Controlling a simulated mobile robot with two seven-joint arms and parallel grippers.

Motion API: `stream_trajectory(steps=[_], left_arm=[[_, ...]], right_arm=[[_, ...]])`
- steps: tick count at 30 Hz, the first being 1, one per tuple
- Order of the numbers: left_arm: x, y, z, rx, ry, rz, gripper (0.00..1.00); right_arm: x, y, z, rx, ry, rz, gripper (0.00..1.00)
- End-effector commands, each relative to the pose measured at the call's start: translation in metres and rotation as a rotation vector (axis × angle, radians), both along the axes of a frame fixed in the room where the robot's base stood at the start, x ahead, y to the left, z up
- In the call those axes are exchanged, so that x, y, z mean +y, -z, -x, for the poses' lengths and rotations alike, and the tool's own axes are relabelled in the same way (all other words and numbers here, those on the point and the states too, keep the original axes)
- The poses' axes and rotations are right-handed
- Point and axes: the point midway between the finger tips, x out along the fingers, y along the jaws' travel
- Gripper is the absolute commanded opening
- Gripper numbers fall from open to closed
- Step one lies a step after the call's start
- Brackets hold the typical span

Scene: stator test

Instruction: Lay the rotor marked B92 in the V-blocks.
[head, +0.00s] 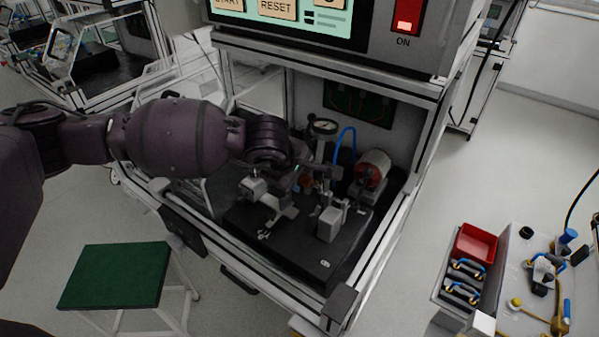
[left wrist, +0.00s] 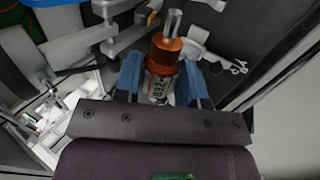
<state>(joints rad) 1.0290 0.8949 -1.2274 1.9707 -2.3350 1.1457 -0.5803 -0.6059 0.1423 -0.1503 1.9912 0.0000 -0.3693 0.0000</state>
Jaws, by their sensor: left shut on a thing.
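My left gripper (head: 304,178) reaches into the test cell above the black base plate (head: 270,238). In the left wrist view its blue fingers (left wrist: 161,84) are shut on the rotor (left wrist: 165,56), which has a copper-coloured winding and a bright metal shaft. A label on the rotor's pale body reads B92. In the head view only a small copper-coloured bit of the rotor shows beside the gripper. Grey metal blocks (head: 331,222) stand on the plate near the gripper; I cannot tell for sure which are the V-blocks. My right gripper is out of view.
A dial gauge (head: 323,127), a blue hose (head: 346,138) and a red-and-white cylinder (head: 374,166) stand behind the gripper. The cell's frame posts and front rail surround the plate. A green-topped stool (head: 115,275) and a red bin (head: 475,245) are outside the cell.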

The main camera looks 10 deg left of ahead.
Motion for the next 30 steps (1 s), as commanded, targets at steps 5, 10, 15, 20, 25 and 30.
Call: stream_trajectory(steps=[5, 10, 15, 20, 25, 30], left_arm=[[0.000, 0.005, 0.000, 0.000, 0.001, 0.000, 0.06], [0.000, 0.013, 0.000, 0.000, 0.001, 0.000, 0.06], [0.000, 0.023, 0.000, 0.001, 0.001, -0.001, 0.06], [0.000, 0.032, 0.000, 0.001, 0.001, 0.000, 0.06], [0.000, 0.041, 0.000, 0.001, 0.001, -0.001, 0.06], [0.000, 0.051, 0.000, 0.001, 0.000, 0.000, 0.06]], right_arm=[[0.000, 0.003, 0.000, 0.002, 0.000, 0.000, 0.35], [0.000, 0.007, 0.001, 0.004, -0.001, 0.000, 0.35], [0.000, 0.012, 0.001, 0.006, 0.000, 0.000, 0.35], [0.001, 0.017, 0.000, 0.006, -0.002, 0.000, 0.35], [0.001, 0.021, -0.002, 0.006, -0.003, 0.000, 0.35], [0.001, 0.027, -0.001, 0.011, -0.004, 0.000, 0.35]])
